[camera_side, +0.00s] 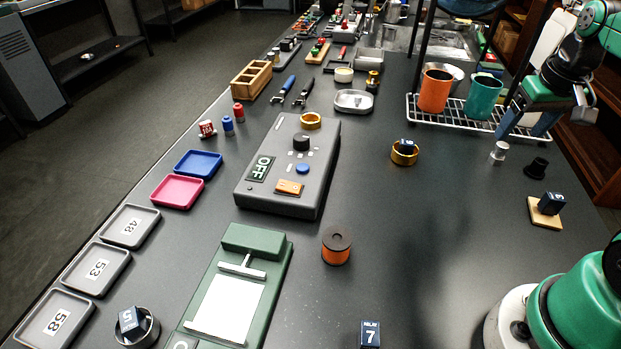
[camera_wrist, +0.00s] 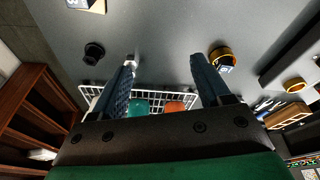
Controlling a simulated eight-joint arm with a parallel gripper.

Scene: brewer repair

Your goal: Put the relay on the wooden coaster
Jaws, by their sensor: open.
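Several dark blue relay cubes are in the side view. One marked "RELAY 7" (camera_side: 370,334) stands at the front edge. Another cube (camera_side: 407,146) sits in a brass ring (camera_side: 403,159), and one (camera_side: 131,322) sits in a round dark dish at lower left. A further cube (camera_side: 551,203) rests on the wooden coaster (camera_side: 539,217) at right. The coaster shows partly at the top of the wrist view (camera_wrist: 98,7). My gripper (camera_side: 521,134) is open and empty near the wire rack. In the wrist view, the brass ring is just beyond the right fingertip.
A silver cylinder (camera_side: 499,152) and a black knob (camera_side: 537,167) stand near my gripper. The wire rack (camera_side: 470,123) holds orange (camera_side: 435,91) and teal cups (camera_side: 484,97). A grey control box (camera_side: 290,165) and an orange spool (camera_side: 336,246) stand centrally. The table right of the spool is clear.

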